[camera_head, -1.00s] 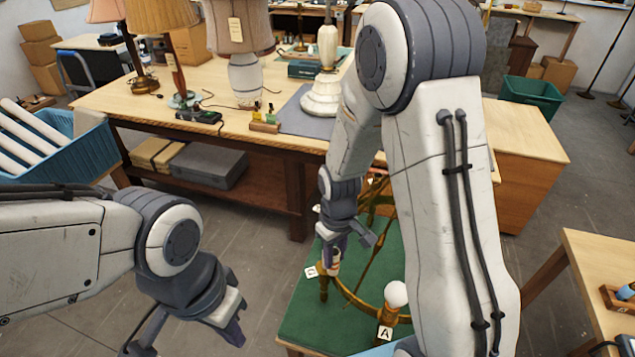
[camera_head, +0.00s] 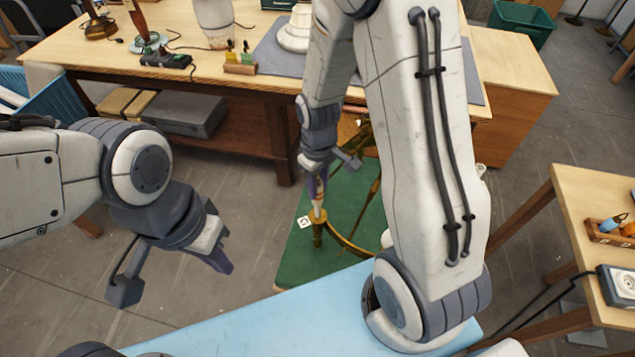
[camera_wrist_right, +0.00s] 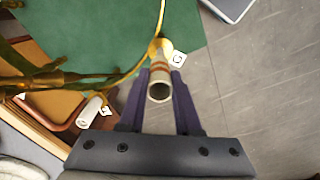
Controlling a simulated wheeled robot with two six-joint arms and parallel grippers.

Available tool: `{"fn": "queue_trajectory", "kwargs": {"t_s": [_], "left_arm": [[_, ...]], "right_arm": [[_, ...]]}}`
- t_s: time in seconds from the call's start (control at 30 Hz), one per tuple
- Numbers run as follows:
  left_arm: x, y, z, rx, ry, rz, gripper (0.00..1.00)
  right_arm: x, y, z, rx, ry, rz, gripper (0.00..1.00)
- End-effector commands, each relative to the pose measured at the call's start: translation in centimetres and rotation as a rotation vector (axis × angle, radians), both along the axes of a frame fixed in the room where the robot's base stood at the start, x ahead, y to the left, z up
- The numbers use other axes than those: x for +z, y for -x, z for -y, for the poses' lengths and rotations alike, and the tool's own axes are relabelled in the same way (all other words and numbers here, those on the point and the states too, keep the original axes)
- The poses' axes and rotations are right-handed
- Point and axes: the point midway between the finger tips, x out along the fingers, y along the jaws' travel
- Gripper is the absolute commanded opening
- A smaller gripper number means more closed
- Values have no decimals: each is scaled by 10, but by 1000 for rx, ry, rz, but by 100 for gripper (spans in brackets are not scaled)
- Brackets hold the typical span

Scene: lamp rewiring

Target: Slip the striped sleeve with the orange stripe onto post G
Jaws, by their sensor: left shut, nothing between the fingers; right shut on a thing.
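My right gripper (camera_head: 316,186) is shut on the pale sleeve (camera_head: 319,197), which points down above a brass post (camera_head: 318,233). In the right wrist view, the sleeve (camera_wrist_right: 160,84) shows an orange-brown stripe and its open end, held between the fingers. The post's yellow top (camera_wrist_right: 161,47) lies just beyond it. The white tag (camera_head: 304,222) beside the post reads like G or C; its letter is small. The sleeve's far end is at or just above the post top; I cannot tell whether they touch. My left gripper (camera_head: 222,264) is shut and empty, away to the left.
The brass frame stands on a green mat (camera_head: 299,262). A white-covered post (camera_wrist_right: 90,112) with another tag stands on the frame. A light-blue surface (camera_head: 260,322) lies in front. A wooden workbench (camera_head: 270,78) is behind; a side table (camera_head: 590,195) stands right.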

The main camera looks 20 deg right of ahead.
Motion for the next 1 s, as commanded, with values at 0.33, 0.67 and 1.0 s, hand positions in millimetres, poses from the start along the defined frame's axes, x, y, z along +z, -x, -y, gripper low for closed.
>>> {"fn": "queue_trajectory", "kwargs": {"t_s": [0.33, 0.67, 1.0], "left_arm": [[-29, 0, 0, 2, 0, 0, 0], [-49, 0, 0, 0, 0, 0, 0], [-52, 0, 0, 0, 0, 0, 0]], "right_arm": [[-32, -1, -2, 2, 0, 0, 0], [-56, -1, -2, 2, 0, 0, 0], [-62, -1, -2, 2, 0, 0, 0]]}}
